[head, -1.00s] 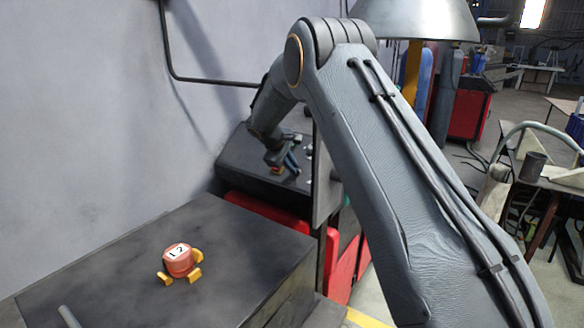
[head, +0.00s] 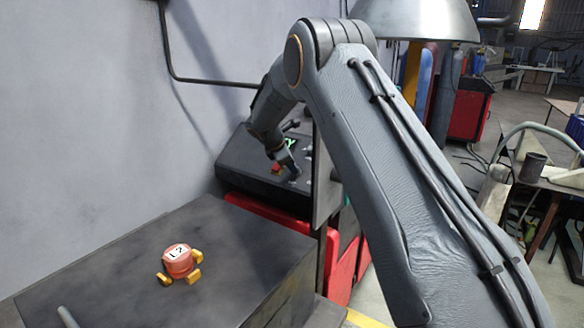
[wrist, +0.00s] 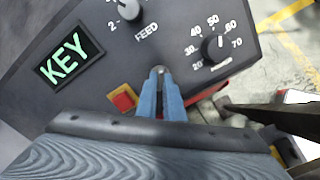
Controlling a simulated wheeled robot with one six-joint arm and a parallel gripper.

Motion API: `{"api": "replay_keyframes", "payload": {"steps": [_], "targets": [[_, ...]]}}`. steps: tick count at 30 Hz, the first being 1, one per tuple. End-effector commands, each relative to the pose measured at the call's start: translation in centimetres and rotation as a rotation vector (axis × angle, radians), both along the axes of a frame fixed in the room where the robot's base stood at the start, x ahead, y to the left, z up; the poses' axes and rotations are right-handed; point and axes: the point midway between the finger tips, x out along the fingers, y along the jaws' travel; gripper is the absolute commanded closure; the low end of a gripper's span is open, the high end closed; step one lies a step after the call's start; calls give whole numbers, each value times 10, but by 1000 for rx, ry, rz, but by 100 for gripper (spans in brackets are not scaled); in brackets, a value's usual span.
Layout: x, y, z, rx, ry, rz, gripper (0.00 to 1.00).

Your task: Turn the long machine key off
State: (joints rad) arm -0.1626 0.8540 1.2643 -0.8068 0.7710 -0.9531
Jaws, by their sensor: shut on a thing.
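My gripper (wrist: 160,85) has blue fingers and is shut at the panel face in the wrist view. A small silvery piece of the long machine key (wrist: 160,70) shows between the fingertips; the fingers hide the rest, so its angle cannot be read. The dark control panel (wrist: 185,65) carries a lit green KEY sign (wrist: 64,56). In the head view my gripper (head: 287,169) is at the far console (head: 240,165), partly behind my own arm, and the key itself cannot be made out.
Beside the fingers is a red and yellow square control (wrist: 122,98). A FEED knob (wrist: 127,10) and a numbered dial knob (wrist: 212,46) sit further off on the panel. A red object with yellow feet (head: 179,261) stands on the near dark cabinet top (head: 110,275). The grey wall is at left.

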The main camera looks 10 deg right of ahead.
Motion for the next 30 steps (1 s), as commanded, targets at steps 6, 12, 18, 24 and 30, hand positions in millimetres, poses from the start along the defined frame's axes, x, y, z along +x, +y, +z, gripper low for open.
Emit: {"api": "replay_keyframes", "payload": {"steps": [6,12,18,24,30], "targets": [[0,0,1,-90,90,159,100],[0,0,1,-170,170,302,100],[0,0,0,-237,237,423,100],[0,-1,0,-285,285,509,100],[0,0,0,-310,311,557,100]]}}
